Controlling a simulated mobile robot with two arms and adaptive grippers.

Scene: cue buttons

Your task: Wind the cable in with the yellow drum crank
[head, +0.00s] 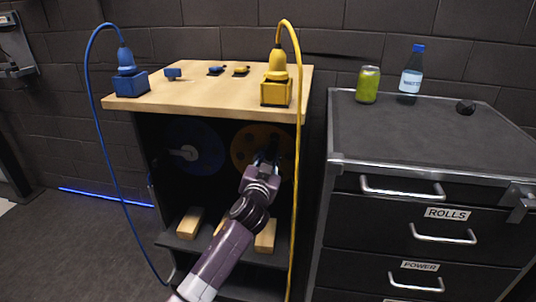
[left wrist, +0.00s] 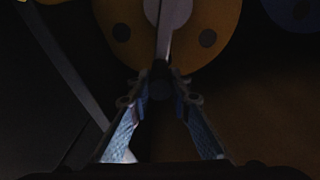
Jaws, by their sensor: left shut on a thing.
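The yellow drum (head: 240,147) sits inside the dark cabinet under the wooden top, at its right. Its face with round holes fills the top of the left wrist view (left wrist: 215,18). A grey crank arm (left wrist: 165,38) runs down from its hub to a dark knob (left wrist: 160,87). My left gripper (head: 266,161) reaches into the cabinet; its fingers (left wrist: 160,82) are shut on that knob. In the head view my gripper hides the crank. The yellow cable (head: 298,130) arcs from the yellow plug (head: 277,64) and hangs down the cabinet's right side. My right gripper is not in view.
A blue drum (head: 203,148) with its own crank is left of the yellow one. The wooden top (head: 205,92) bears a blue box (head: 126,84), a yellow box (head: 276,93) and small parts. Wooden blocks (head: 190,223) lie below. A drawer cabinet (head: 430,125) stands right.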

